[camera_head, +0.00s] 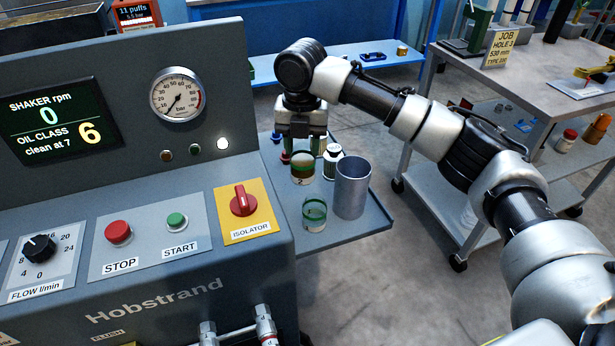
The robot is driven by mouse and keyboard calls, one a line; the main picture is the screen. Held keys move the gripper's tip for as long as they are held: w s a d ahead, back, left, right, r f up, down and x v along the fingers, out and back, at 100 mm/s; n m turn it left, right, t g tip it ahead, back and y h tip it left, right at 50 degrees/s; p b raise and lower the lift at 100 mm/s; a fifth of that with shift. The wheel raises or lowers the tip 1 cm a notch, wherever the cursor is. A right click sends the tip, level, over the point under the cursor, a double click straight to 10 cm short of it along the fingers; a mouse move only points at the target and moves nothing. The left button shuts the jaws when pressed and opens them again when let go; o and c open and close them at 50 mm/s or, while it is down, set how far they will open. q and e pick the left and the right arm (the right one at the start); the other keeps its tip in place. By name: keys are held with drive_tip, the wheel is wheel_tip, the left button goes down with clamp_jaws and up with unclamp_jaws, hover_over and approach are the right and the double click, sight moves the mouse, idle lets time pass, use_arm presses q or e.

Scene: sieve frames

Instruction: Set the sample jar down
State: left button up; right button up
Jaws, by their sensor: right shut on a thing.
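My right gripper (302,155) points down over the side tray (372,222), at the right end of the grey machine. It is shut on what looks like the sample jar (302,172), a small upright jar with a green band and brownish contents. The fingers hide the jar's top. I cannot tell whether its base touches the tray. A second clear jar with a green band (314,215) stands in front of it, apart from the gripper. My left gripper is not in view.
A grey metal cylinder (352,188) stands close to the right of the jars. The tray's right front corner is bare.

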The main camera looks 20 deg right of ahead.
sight(303, 178)
wheel_tip(303, 178, down, 10)
drive_tip(key=shift+r+b, duration=0.2)
drive_tip(key=shift+b, duration=0.25)
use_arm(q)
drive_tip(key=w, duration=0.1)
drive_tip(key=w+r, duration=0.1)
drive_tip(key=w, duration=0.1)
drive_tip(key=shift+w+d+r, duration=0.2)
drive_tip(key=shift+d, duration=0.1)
use_arm(e)
drive_tip(key=shift+r, duration=0.1)
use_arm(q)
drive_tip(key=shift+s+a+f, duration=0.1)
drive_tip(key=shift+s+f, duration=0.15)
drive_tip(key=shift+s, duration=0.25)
use_arm(e)
drive_tip(key=o, duration=1)
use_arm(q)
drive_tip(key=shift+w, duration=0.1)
